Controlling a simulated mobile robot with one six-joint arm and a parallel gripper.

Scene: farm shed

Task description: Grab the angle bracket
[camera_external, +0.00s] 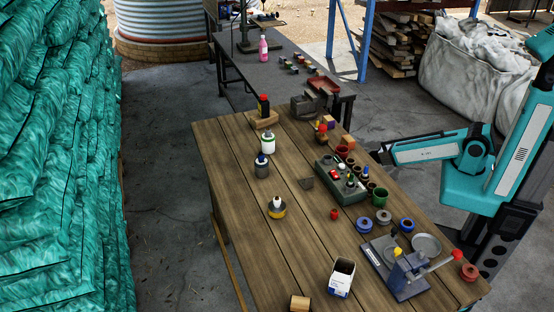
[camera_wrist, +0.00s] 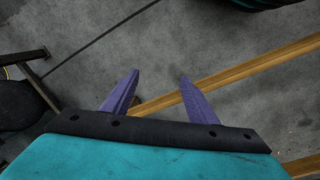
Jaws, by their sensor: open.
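Bare concrete floor and wooden beams show beyond the fingers. No bracket shows in the wrist view. In the external view my arm is at the right, and its fingers cannot be made out there.
The tray block (camera_external: 342,182) holds several small items. The bench's left side is mostly clear.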

